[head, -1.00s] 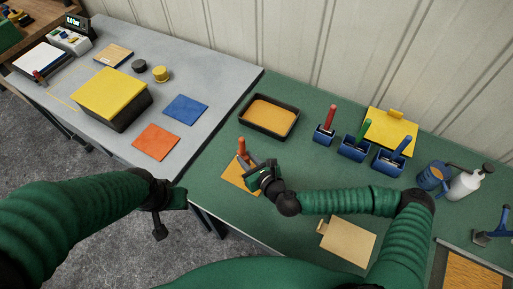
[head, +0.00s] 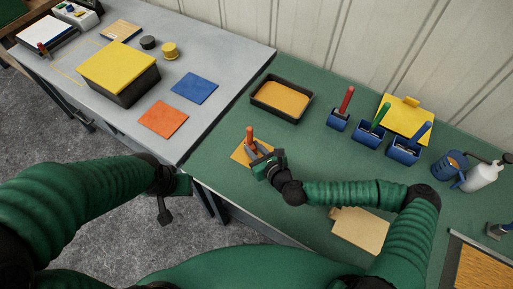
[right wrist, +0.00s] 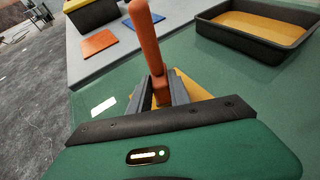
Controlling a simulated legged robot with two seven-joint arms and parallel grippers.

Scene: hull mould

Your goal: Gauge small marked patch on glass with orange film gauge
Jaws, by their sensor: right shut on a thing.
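My right gripper (head: 264,160) is shut on an upright orange-handled tool (head: 250,136), which I take to be the film gauge. The handle also shows between dark fingers in the right wrist view (right wrist: 146,38). Its lower end is hidden by the fingers. It stands at an orange-yellow square (head: 239,155) on the green table; I cannot tell whether it touches. I cannot make out a glass or a marked patch for certain. A small white rectangle (right wrist: 103,106) shows left of the fingers in the wrist view. My left gripper (head: 163,206) hangs off the tables' front edge, its jaws unclear.
A black tray with tan filling (head: 259,97) lies behind the gauge. Blue holders (head: 337,124) with coloured handles stand to the right. A tan board (head: 360,231) lies near the front edge. The grey table (head: 212,62) holds orange and blue squares and a yellow-topped box (head: 118,65).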

